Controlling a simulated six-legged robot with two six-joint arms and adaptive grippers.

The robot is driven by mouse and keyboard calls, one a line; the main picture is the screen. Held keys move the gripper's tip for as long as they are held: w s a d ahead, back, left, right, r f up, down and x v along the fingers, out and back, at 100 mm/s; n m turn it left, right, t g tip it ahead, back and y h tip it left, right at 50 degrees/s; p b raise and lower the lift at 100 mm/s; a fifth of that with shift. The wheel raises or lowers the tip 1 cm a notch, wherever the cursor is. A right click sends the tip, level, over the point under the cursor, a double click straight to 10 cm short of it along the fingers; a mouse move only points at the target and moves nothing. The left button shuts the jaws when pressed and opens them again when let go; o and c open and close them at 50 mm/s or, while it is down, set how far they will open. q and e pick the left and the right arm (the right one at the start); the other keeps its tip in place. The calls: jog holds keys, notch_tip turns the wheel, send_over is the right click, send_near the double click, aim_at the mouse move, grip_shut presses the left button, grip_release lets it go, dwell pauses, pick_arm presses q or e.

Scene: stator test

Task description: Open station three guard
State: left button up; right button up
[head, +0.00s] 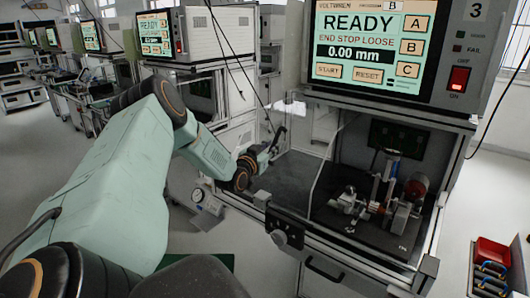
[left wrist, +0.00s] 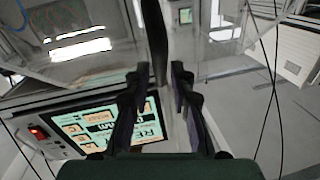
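Station three (head: 466,70) stands at the right in the head view, with a "3" label and a lit READY screen (head: 367,42). Its clear guard (head: 322,165) shows as a thin transparent panel left of the work bay; how far it is swung is hard to tell. My left gripper (head: 277,140) is at the left of the bay, near this panel. In the left wrist view, its fingertips (left wrist: 163,75) are close together on either side of a dark bar (left wrist: 157,38), possibly the guard's handle. Contact with the bar is unclear. My right gripper is not seen.
A fixture with metal parts (head: 385,205) sits inside the bay. Another station (head: 175,40) stands at the left behind my arm. A red bin (head: 492,262) is on the right. Dark cables hang near the gripper. Grey floor is free at the left.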

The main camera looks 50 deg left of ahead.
pick_arm(q)
jog(key=shift+v, duration=2.65)
jog(key=shift+w+a, duration=0.1)
